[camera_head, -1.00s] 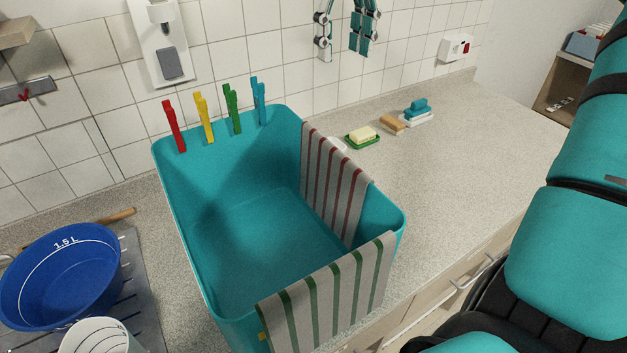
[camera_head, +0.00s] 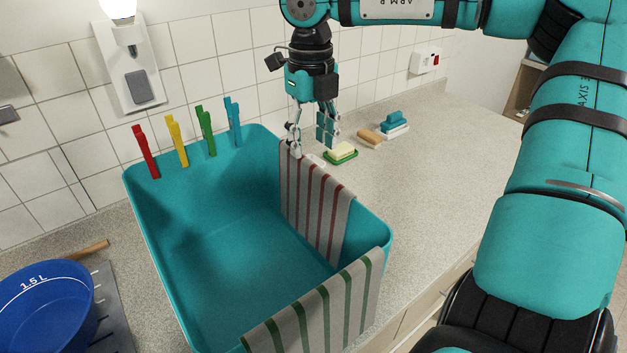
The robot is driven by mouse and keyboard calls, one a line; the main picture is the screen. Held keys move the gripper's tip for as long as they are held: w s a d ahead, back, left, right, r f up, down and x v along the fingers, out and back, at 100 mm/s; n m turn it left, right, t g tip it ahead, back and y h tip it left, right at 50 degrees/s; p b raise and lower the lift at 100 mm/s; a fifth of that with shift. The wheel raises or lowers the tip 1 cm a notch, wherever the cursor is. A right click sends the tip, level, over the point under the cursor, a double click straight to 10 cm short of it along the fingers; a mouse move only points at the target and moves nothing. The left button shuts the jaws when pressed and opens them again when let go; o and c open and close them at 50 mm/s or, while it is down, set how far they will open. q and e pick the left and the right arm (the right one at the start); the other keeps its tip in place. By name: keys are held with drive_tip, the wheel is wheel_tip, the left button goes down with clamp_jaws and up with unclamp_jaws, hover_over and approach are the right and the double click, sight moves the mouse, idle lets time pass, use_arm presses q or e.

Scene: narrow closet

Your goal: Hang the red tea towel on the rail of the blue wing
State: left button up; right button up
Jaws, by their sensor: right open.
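The red-striped tea towel (camera_head: 312,207) hangs over the right rim of a teal tub (camera_head: 222,250), with grey cloth between its red stripes. A green-striped towel (camera_head: 325,305) hangs over the tub's front rim. My right gripper (camera_head: 312,145) points down, open, at the back end of the red-striped towel's top edge. One finger appears at the towel's edge and the other to its right; I cannot tell whether they touch it. My left gripper is not in view. No blue wing or rail shows.
Several coloured pegs, including a red one (camera_head: 146,151), stand on the tub's back rim. A soap on a green dish (camera_head: 341,154) and a brush (camera_head: 394,124) lie right of the gripper. A blue bowl (camera_head: 45,310) is at left. The right counter (camera_head: 430,170) is mostly clear.

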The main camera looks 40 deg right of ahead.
sight(314, 164)
drive_tip(key=shift+f, duration=0.6)
drive_tip(key=shift+f+p, duration=0.3)
drive_tip(key=shift+p, duration=0.15)
drive_tip(key=f+p, duration=0.1)
drive_tip(key=f, duration=0.2)
drive_tip(key=shift+s+d+f+p, duration=0.2)
drive_tip(key=shift+f+p, duration=0.1)
drive_tip(key=shift+p, duration=0.05)
drive_tip(key=shift+w+f, duration=0.1)
drive_tip(key=shift+f, duration=0.35)
drive_tip(key=shift+c, duration=1.3)
clamp_jaws()
